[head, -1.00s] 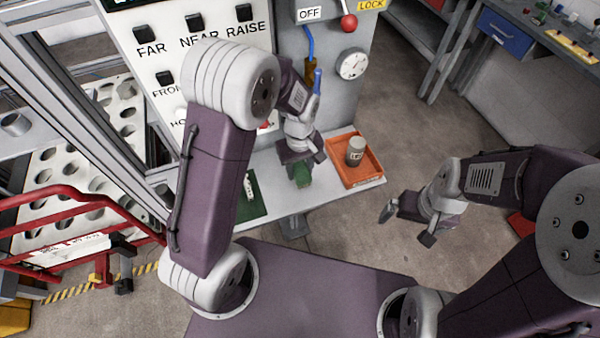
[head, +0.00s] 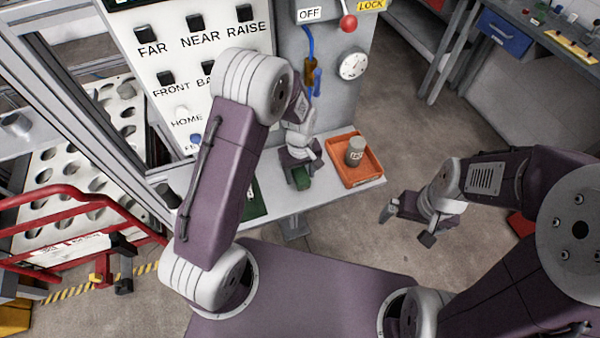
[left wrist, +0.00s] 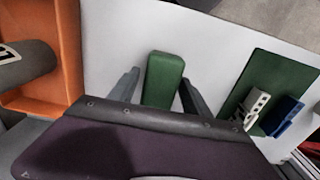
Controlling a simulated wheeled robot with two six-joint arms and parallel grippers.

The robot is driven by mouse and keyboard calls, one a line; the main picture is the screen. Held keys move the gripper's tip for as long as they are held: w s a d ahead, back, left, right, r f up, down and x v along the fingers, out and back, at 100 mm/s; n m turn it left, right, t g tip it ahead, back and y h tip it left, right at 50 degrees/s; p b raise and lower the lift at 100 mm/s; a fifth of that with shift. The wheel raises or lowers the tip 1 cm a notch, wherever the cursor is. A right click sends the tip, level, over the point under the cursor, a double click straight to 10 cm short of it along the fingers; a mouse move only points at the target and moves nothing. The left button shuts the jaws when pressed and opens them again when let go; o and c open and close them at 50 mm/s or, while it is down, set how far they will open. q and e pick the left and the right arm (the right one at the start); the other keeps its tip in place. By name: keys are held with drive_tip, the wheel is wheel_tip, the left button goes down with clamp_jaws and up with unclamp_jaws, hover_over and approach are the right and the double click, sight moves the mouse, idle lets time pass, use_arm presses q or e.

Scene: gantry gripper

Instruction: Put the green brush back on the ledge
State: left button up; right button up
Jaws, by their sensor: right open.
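The green brush (head: 302,180) is a green block at the white ledge (head: 325,200), left of the orange tray. In the left wrist view the brush (left wrist: 163,78) stands between the two fingers of my left gripper (left wrist: 159,76), with a gap on each side, against the white ledge (left wrist: 215,45). My left gripper (head: 300,174) is open around the brush; I cannot tell whether the brush touches the ledge surface. My right gripper (head: 408,225) is open and empty over the floor, right of the ledge.
An orange tray (head: 372,176) holding a grey cylinder (head: 355,152) sits on the ledge's right part. A green mat (left wrist: 240,100) with a white part (left wrist: 250,108) and a blue part (left wrist: 282,115) lies on the other side of the brush. A control panel (head: 170,45) rises behind.

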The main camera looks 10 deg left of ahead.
sight(300, 172)
use_arm(q)
wheel_tip(300, 172, up, 12)
drive_tip(key=s+a+m, duration=0.3)
drive_tip(key=s, duration=0.3)
drive_tip(key=s+a+f+m+t, duration=0.1)
drive_tip(key=s+a+m, duration=0.1)
drive_tip(key=s, duration=0.5)
drive_tip(key=shift+a+f+m, duration=0.2)
drive_tip(key=shift+a+m, duration=0.2)
drive_tip(key=shift+m, duration=0.4)
